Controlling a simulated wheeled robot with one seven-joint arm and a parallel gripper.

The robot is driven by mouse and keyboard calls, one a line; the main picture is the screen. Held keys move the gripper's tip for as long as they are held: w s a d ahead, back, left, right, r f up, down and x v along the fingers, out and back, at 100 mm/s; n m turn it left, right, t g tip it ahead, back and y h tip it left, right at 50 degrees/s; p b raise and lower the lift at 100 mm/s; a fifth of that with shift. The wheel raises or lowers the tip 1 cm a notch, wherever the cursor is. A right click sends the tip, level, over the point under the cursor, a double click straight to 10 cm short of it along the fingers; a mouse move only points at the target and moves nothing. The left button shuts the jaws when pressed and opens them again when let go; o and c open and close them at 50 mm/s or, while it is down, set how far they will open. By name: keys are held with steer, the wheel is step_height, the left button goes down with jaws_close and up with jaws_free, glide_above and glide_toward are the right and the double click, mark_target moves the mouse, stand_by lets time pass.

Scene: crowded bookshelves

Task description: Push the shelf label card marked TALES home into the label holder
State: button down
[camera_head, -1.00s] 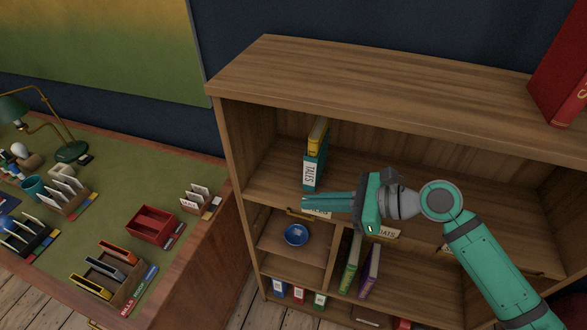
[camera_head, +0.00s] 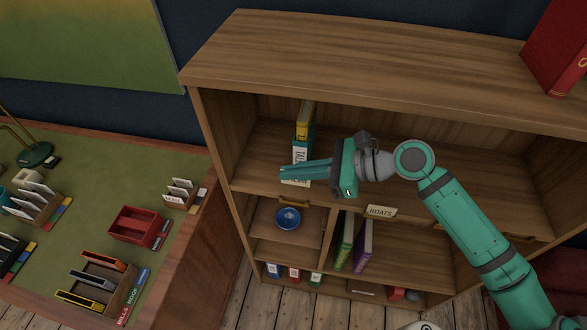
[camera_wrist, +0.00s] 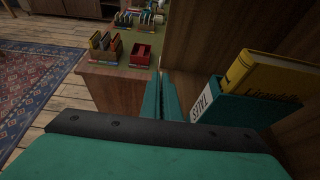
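The pale label card (camera_head: 298,183) shows just under my gripper's fingers at the front edge of the upper shelf. Its lettering is partly covered and too small to read surely. A brass label holder (camera_head: 293,201) is below it on the shelf edge; the fit between card and holder is hard to tell. My gripper (camera_head: 283,174) points left, its two fingers side by side and shut, over the card's top. In the wrist view the fingers (camera_wrist: 163,76) lie nearly together with nothing visible between them. The card is not visible there.
A teal book marked TALES (camera_head: 302,150) and a yellow book (camera_head: 306,115) stand behind the fingers; the teal one is close beside them in the wrist view. A BOATS label (camera_head: 381,211) is to the right. A blue bowl (camera_head: 288,218) sits below.

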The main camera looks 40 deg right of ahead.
mark_target(294, 184)
steer(key=shift+w+f, duration=0.2)
steer(key=shift+f, duration=2.3)
steer(key=shift+w+f, duration=0.1)
steer(key=shift+f, duration=0.05)
steer(key=shift+a, duration=0.1)
steer(key=shift+d, duration=0.2)
steer(key=shift+a, duration=0.35)
steer(key=shift+d, duration=0.2)
steer(key=shift+f, duration=1.5)
steer(key=c, duration=1.9)
jaws_free()
steer(key=shift+c, duration=0.2)
